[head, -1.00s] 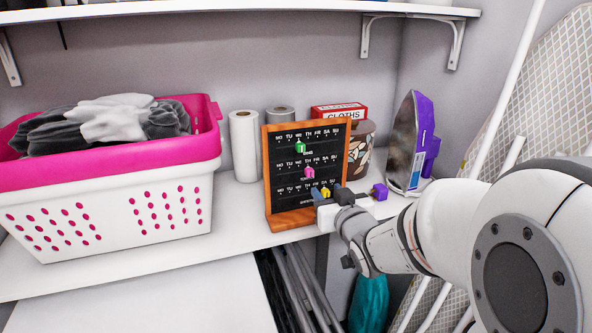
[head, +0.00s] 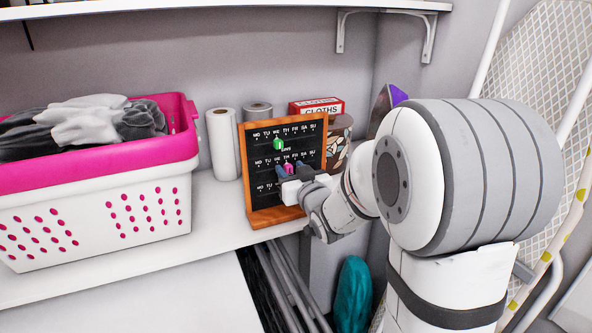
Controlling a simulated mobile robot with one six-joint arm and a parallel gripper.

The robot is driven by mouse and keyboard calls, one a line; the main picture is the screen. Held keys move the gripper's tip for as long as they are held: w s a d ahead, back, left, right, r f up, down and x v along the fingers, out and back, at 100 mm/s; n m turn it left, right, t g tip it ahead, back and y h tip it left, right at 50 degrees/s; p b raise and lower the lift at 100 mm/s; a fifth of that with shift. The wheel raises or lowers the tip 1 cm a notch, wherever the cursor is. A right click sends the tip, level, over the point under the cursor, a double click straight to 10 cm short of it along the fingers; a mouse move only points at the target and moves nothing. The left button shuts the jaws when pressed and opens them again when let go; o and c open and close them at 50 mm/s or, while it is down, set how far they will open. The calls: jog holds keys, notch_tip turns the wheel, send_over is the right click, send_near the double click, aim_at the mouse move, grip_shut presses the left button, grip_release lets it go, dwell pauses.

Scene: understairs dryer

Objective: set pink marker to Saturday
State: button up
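The black weekday board (head: 262,190) in an orange wooden frame stands on the shelf, with three rows of day labels. The pink marker (head: 289,167) is in the middle row, below what looks like TH. The green marker (head: 278,145) is in the top row, below about WE. My gripper (head: 293,170) is at the middle row, its fingers on either side of the pink marker and apart. I cannot tell whether they touch it. My gripper and wrist hide the right part of the bottom row, and the yellow marker does not show.
A pink and white laundry basket (head: 95,215) stands left of the board. Paper rolls (head: 222,145) stand behind it, a red-and-white cloths box (head: 316,106) and a patterned canister (head: 338,140) behind right. The iron (head: 385,105) is mostly behind my arm.

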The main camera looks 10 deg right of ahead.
jog(key=shift+c, duration=0.2)
grip_shut()
dwell(0.4)
